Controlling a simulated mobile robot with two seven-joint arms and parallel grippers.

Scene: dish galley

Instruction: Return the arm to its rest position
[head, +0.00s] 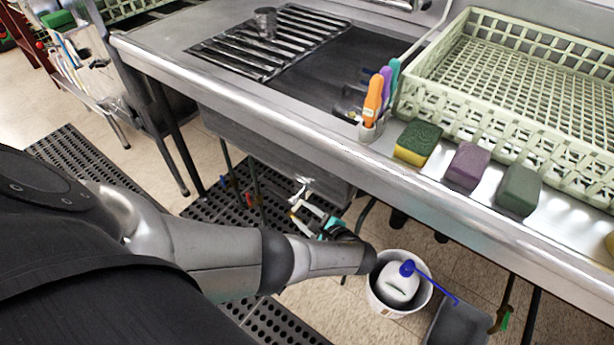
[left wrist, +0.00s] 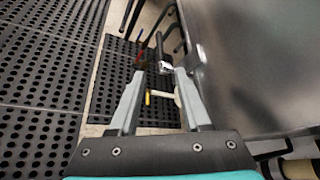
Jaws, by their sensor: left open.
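My left arm (head: 210,255) comes in from the left in the head view and reaches down in front of the counter. My left gripper (head: 302,203) is below the counter edge, near the underside of the sink. Its teal part shows at the wrist. In the left wrist view the two grey fingers of the gripper (left wrist: 160,82) stand apart. Nothing is clearly held between them; pipes and valve handles show behind. My right gripper is not in view.
The steel counter (head: 330,135) runs close above the gripper. A white bucket (head: 375,300) with a white bottle (head: 398,284) stands on the floor beside the forearm. Sponges (head: 418,142) and a green rack (head: 520,75) sit on the counter. Black perforated mats (head: 75,155) cover some floor.

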